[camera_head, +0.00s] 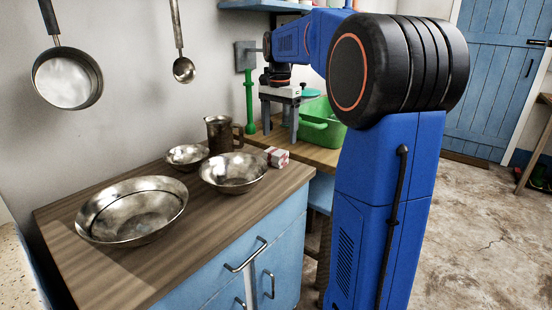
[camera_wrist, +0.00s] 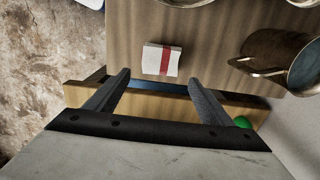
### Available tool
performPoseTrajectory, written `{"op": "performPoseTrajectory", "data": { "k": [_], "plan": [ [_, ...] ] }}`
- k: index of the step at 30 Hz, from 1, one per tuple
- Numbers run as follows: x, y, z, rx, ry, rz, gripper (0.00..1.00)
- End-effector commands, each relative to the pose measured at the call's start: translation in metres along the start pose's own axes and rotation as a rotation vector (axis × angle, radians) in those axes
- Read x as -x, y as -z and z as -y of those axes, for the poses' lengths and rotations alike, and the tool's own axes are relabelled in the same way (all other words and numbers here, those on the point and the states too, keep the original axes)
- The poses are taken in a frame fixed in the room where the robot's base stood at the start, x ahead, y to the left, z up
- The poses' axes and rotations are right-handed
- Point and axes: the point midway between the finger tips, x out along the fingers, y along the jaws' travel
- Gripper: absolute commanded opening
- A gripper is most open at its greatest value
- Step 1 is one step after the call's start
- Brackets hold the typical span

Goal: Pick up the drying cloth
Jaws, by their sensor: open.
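The drying cloth (camera_head: 277,157) is a small folded white cloth with a red stripe. It lies on the wooden counter near its right end, beside a metal bowl. In the wrist view the cloth (camera_wrist: 154,61) lies flat on the wood, ahead of and roughly between the fingertips. My gripper (camera_head: 280,128) hangs above and behind the cloth in the head view, fingers pointing down. In the wrist view my gripper (camera_wrist: 159,79) has its two fingers wide apart with nothing between them. It does not touch the cloth.
Metal bowls (camera_head: 233,172) and a dark metal jug (camera_head: 221,134) stand left of the cloth on the counter (camera_head: 205,235). The jug (camera_wrist: 277,52) is right of the cloth in the wrist view. A green tub (camera_head: 322,122) stands on a table behind.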

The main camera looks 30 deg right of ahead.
Motion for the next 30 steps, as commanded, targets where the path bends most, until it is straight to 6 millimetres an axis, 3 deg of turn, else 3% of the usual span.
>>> {"op": "performPoseTrajectory", "data": {
  "k": [3, 11, 21, 30],
  "plan": [
    [-0.015, 0.000, 0.000, 0.000, -0.001, 0.001, 0.75],
    [-0.030, -0.003, 0.000, 0.001, -0.001, 0.000, 0.75],
    [-0.071, -0.010, -0.001, 0.000, -0.001, 0.001, 0.75],
    [-0.076, -0.010, -0.001, 0.000, 0.001, -0.001, 0.75]
  ]
}}
